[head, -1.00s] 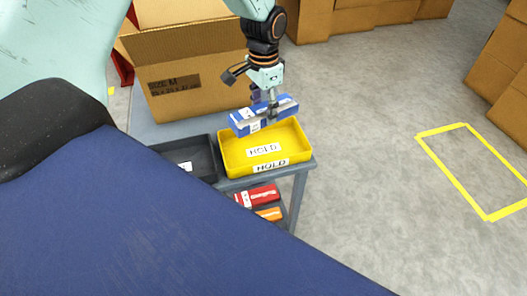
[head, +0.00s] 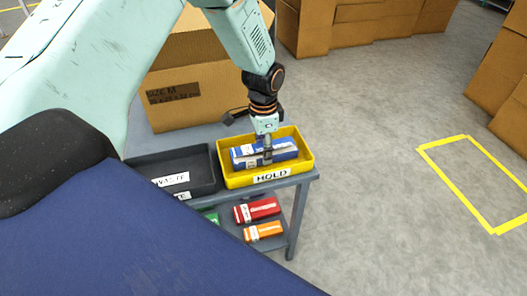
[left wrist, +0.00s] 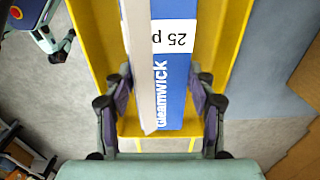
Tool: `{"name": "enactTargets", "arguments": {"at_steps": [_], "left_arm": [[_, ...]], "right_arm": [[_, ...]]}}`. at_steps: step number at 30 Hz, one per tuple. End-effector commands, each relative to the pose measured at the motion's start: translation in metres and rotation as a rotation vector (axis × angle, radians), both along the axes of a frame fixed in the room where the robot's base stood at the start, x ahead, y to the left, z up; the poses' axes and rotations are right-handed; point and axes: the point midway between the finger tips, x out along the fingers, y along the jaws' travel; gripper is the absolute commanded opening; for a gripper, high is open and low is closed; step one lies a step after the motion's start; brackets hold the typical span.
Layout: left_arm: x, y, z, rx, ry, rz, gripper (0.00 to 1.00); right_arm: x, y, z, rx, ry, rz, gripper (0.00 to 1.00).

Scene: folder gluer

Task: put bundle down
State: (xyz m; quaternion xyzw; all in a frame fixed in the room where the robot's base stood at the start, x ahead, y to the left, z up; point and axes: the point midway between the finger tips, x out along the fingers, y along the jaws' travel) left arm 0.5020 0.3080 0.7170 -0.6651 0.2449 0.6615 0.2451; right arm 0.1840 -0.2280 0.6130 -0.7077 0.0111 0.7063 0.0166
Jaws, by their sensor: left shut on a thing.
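My left gripper (head: 267,150) is shut on a blue and white bundle (head: 285,150). The bundle is inside the yellow HOLD tray (head: 308,163), low between its walls; I cannot tell whether it touches the floor. In the left wrist view the gripper (left wrist: 160,95) has a finger on each side of the bundle (left wrist: 174,75), which shows "25 p" and "Gleamwick" lettering. The yellow tray (left wrist: 238,20) surrounds it there. My right gripper is not in view.
A dark WASTE tray (head: 205,182) stands left of the yellow tray on a grey cart. Red (head: 257,210) and orange (head: 263,231) bundles lie on the lower shelf. A large cardboard box (head: 195,95) stands behind. Open floor with a yellow outline (head: 475,180) lies right.

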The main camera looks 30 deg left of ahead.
Motion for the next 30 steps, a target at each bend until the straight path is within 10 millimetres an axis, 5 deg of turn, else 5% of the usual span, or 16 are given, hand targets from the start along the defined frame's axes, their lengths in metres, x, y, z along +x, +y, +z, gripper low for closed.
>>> {"name": "enactTargets", "arguments": {"at_steps": [14, 15, 23, 30], "left_arm": [[0.0002, 0.0001, -0.0144, 0.001, -0.001, 0.000, 0.19], [0.0000, 0.0000, -0.0146, 0.000, 0.000, 0.000, 0.58], [0.0001, 0.0000, -0.0142, 0.000, 0.000, 0.000, 0.79], [0.0000, 0.0000, -0.0141, 0.000, 0.000, 0.000, 0.79]], "right_arm": [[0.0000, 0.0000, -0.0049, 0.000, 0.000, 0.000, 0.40], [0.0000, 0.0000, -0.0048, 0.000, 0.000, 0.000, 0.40], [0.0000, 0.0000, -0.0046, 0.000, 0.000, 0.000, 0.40], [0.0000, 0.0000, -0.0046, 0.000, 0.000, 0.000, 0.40]]}}
